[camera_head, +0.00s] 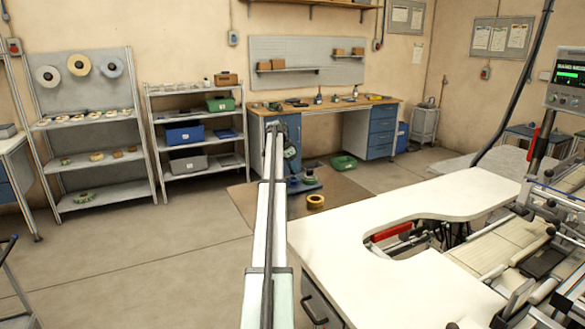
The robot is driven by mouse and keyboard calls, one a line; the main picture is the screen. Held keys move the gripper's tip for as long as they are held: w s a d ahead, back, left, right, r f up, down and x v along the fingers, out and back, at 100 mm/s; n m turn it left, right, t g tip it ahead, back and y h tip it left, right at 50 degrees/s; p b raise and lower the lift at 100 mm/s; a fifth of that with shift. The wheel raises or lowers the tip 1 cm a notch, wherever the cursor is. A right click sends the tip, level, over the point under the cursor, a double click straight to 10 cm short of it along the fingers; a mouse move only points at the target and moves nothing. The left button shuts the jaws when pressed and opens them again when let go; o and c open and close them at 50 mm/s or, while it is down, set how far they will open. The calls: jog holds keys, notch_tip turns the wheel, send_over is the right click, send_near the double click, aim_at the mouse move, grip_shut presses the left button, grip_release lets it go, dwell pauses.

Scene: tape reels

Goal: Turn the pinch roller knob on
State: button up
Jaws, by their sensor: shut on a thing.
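The packing machine (500,250) with rollers and black knobs stands at the right, partly cut off by the picture's right edge. Several small black knobs or roller ends show on it, one at its upper rail (549,173) and another lower down (550,230). I cannot tell which is the pinch roller knob, or how it is turned. My arm rises from the bottom middle to a joint near the workbench, well left of the machine. I cannot make out my gripper's fingers; my arm's far end is dark and hidden behind its long link.
A white table (400,275) with a curved cutout lies between my arm and the machine. A control box (567,82) with a green display hangs above the machine. A yellow tape roll (315,201) lies on the brown mat (350,199).

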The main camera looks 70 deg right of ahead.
jog(key=n, duration=0.2)
jog(key=n+t, duration=0.1)
jog(key=n, duration=0.1)
jog(key=shift+s+a+n+t+h, duration=0.15)
jog(key=shift+n+t+h, duration=0.15)
jog(key=shift+h, duration=0.1)
jog(key=shift+n+t+h, duration=0.3)
jog(key=shift+n+t, duration=0.4)
jog(key=shift+n, duration=1)
jog(key=o, duration=1)
jog(key=shift+o, duration=0.2)
jog(key=v, duration=1.3)
jog(key=shift+r, duration=0.4)
jog(key=shift+a, duration=0.1)
